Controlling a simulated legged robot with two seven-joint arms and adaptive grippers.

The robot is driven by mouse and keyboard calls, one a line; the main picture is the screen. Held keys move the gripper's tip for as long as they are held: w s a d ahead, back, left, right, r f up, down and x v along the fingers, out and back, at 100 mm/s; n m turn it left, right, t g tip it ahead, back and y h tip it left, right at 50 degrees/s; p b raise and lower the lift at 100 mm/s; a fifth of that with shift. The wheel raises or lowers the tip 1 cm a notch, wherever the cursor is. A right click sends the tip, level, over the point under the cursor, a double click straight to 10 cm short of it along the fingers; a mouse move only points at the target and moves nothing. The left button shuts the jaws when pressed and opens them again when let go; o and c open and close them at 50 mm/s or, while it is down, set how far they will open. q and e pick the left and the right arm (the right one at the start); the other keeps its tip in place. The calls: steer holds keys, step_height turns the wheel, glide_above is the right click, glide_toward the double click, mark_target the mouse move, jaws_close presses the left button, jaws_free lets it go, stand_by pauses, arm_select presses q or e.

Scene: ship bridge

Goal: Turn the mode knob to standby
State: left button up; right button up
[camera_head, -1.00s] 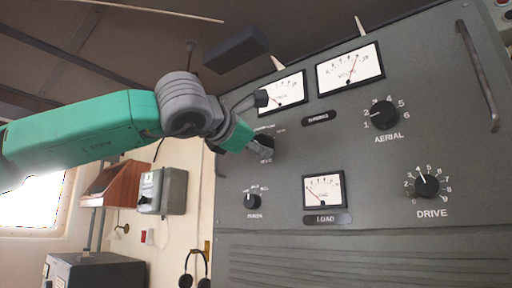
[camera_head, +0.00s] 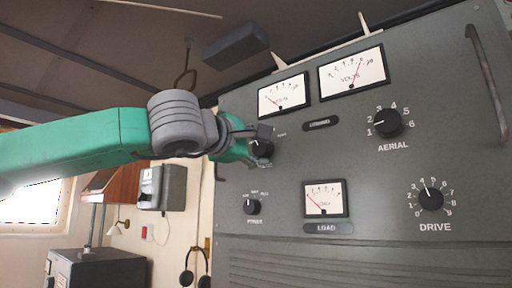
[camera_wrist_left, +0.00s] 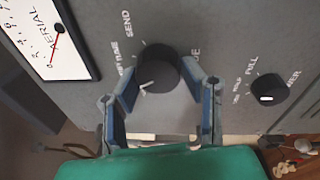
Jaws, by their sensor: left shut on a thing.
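The mode knob (camera_head: 262,150) is a round black knob at the upper left of the grey panel. In the left wrist view the same knob (camera_wrist_left: 160,66) sits between the two blue-grey fingers of my left gripper (camera_wrist_left: 162,92), which is shut on it. Its white pointer line faces the lower left of that view, near the left finger. SEND and TUNE show beside the knob; other lettering there is partly hidden or too small to read. In the head view my left gripper (camera_head: 256,142) reaches the knob from the left and partly covers it. My right gripper is out of view.
The power knob (camera_head: 252,206) is below the mode knob. Meters (camera_head: 284,95) stand above, and a load meter (camera_head: 324,198) lower right. The aerial knob (camera_head: 387,123), drive knob (camera_head: 431,198) and a handle (camera_head: 487,82) are further right.

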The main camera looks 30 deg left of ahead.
arm_select(q)
steer(key=shift+d+f+m, duration=0.1)
steer(key=shift+d+m, duration=0.05)
steer(key=shift+m, duration=0.25)
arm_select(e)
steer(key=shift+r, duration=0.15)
arm_select(q)
steer(key=o, duration=1.1)
steer(key=shift+o, duration=0.2)
steer(key=shift+s+d, duration=0.1)
steer(key=shift+d, duration=0.1)
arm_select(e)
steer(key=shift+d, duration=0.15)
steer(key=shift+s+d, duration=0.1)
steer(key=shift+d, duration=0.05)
arm_select(q)
steer(key=s, duration=1.2)
steer(key=shift+d+f, duration=0.25)
steer(key=shift+f, duration=0.15)
steer(key=shift+a, duration=0.1)
steer(key=shift+a, duration=0.2)
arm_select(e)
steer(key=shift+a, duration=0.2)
arm_select(q)
steer(key=shift+f, duration=0.1)
